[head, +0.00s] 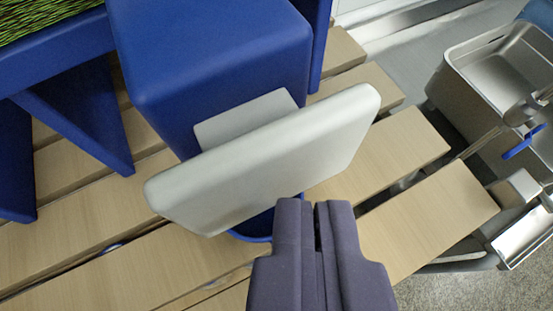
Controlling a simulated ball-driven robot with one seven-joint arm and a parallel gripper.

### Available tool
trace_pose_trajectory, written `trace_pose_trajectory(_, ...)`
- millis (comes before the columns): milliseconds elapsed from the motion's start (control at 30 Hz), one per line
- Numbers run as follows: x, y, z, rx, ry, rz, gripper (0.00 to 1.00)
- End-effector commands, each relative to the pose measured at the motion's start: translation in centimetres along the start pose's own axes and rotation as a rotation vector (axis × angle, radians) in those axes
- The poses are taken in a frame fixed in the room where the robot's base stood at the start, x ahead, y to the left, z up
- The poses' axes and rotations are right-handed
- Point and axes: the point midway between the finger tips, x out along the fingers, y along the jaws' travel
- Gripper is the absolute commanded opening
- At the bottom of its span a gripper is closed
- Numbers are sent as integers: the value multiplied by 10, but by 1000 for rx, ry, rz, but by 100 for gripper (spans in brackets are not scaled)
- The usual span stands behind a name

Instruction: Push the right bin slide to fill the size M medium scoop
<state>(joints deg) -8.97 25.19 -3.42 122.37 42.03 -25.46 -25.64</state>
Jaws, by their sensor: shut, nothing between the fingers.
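A pale grey slide plate (265,165) stands out from the front of a blue bin body (220,55) near the middle of the view. It runs diagonally, its right end higher in the picture. My gripper (316,205) is shut and empty. Its fingertips overlap the lower edge of the plate in the picture; I cannot tell whether they touch it. Part of a blue rim (256,228) shows below the plate, left of the fingertips. The medium scoop cannot be made out.
Wooden slats (395,150) with gaps between them lie under the bin. A blue support (80,115) and green-and-black striped material (40,18) are at the left. A metal basin (500,65) and a blue-handled valve (523,143) are at the right.

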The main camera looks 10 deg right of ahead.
Motion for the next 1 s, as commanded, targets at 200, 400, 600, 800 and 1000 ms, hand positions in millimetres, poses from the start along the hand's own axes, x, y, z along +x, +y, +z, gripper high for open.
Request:
trace_pose_trajectory(200,2,-1,-2,0,0,0,0)
trace_pose_trajectory(400,3,-3,-3,0,1,0,0)
trace_pose_trajectory(600,5,-4,-5,0,1,0,0)
trace_pose_trajectory(800,7,-5,-6,0,1,0,0)
trace_pose_trajectory(1000,8,-6,-7,0,1,0,0)
